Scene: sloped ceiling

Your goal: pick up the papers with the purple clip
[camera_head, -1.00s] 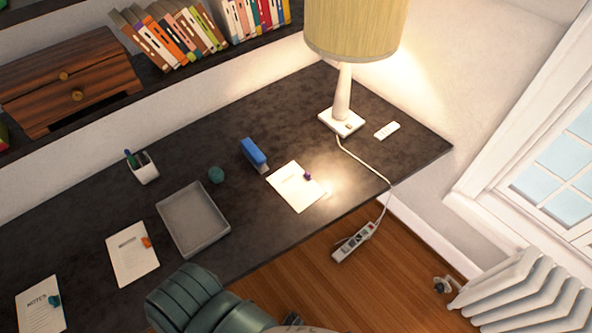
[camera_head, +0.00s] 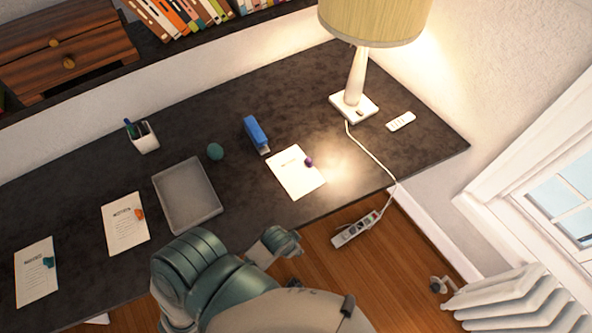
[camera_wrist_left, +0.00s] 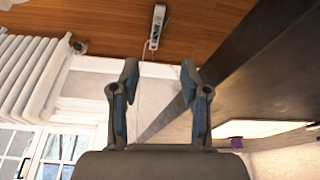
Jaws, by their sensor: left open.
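The white papers with the purple clip (camera_head: 296,172) lie flat on the dark desk, near its front edge and under the lamp's light. The purple clip (camera_head: 309,161) sits on their right edge. In the left wrist view the clip (camera_wrist_left: 236,143) and the pale papers (camera_wrist_left: 270,128) show at the lower right, beside the gripper. My left gripper (camera_wrist_left: 159,70) is open and empty. In the head view the end of my left arm (camera_head: 277,243) is just off the desk's front edge, below the papers; its fingers are hard to make out. My right gripper is not in view.
A blue stapler (camera_head: 256,134) and a grey tray (camera_head: 187,195) lie left of the papers. Papers with an orange clip (camera_head: 125,223) and papers with a teal clip (camera_head: 36,271) lie farther left. A lamp (camera_head: 354,108) and its cord stand to the right. A power strip (camera_head: 355,229) is on the floor.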

